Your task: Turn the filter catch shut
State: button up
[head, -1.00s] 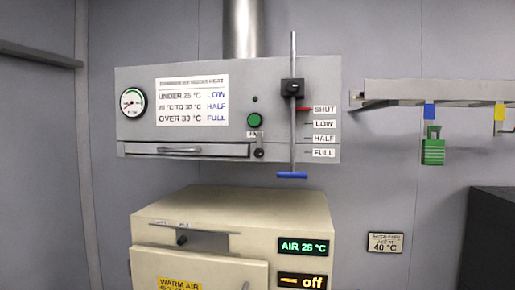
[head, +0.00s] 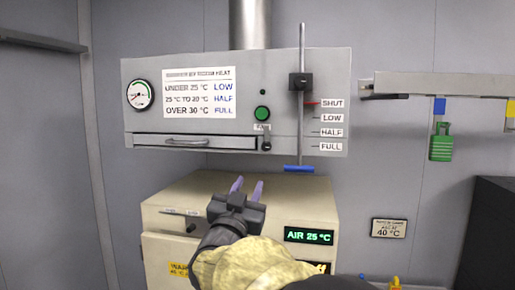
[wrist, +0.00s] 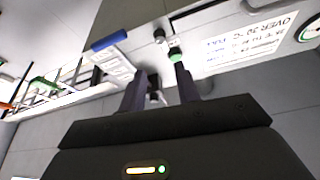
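The filter catch (head: 266,143) is a small dark knob with a short upright lever, just right of the filter drawer (head: 190,142) on the grey hood. It also shows in the wrist view (wrist: 159,36), where the hood appears upside down. Whether the catch overlaps the drawer front is too small to tell. My gripper (head: 248,184) is below the catch, over the cream cabinet. Its two fingers are apart with nothing held. In the wrist view my gripper (wrist: 163,80) points at the hood, apart from the catch.
A green button (head: 262,113) sits above the catch. A rod with a blue handle (head: 299,168) hangs to its right, past SHUT, LOW, HALF and FULL labels. The cream cabinet (head: 290,200) stands below.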

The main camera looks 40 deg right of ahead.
aim_at(265, 148)
jog(key=p+x, duration=0.4)
jog(key=x, duration=0.4)
jog(key=p+x, duration=0.5)
jog(key=x, duration=0.3)
jog(key=shift+r, duration=0.3)
jog(key=shift+w+d+p, duration=0.25)
jog(key=shift+d+p, duration=0.2)
grip_shut()
jog(key=c, duration=0.7)
grip_release()
